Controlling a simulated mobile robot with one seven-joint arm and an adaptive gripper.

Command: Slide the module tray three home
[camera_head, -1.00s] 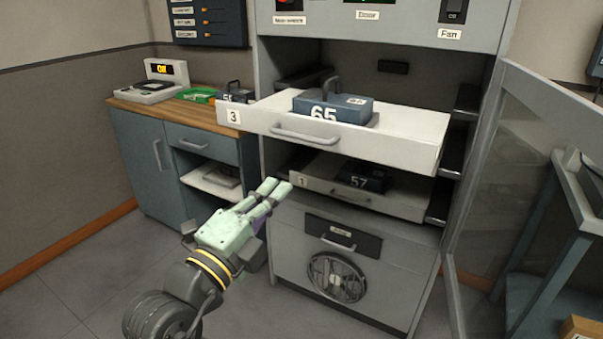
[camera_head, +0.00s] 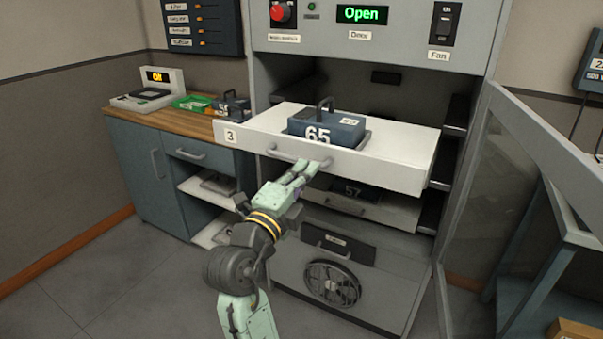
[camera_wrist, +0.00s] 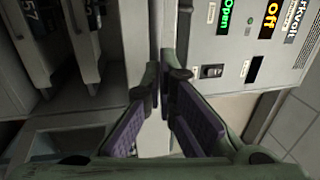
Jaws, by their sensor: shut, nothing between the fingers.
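Module tray three (camera_head: 385,165) is a white drawer marked 3 that sticks well out of the open grey cabinet. A bar handle (camera_head: 285,156) runs along its front. A dark blue module (camera_head: 338,130) marked 65 sits upright in it. My gripper (camera_head: 312,168) is shut and empty, with its fingertips at the tray's front by the right part of the handle. I cannot tell whether they touch it. In the wrist view the fingertips (camera_wrist: 162,78) are close together in front of a pale surface.
A lower tray (camera_head: 390,211) holds a module marked 57. The glass door (camera_head: 530,180) stands open to the right. A wooden-topped counter (camera_head: 150,115) is at the left. A control panel (camera_head: 400,30) above reads Open. Below is a fan (camera_head: 332,284).

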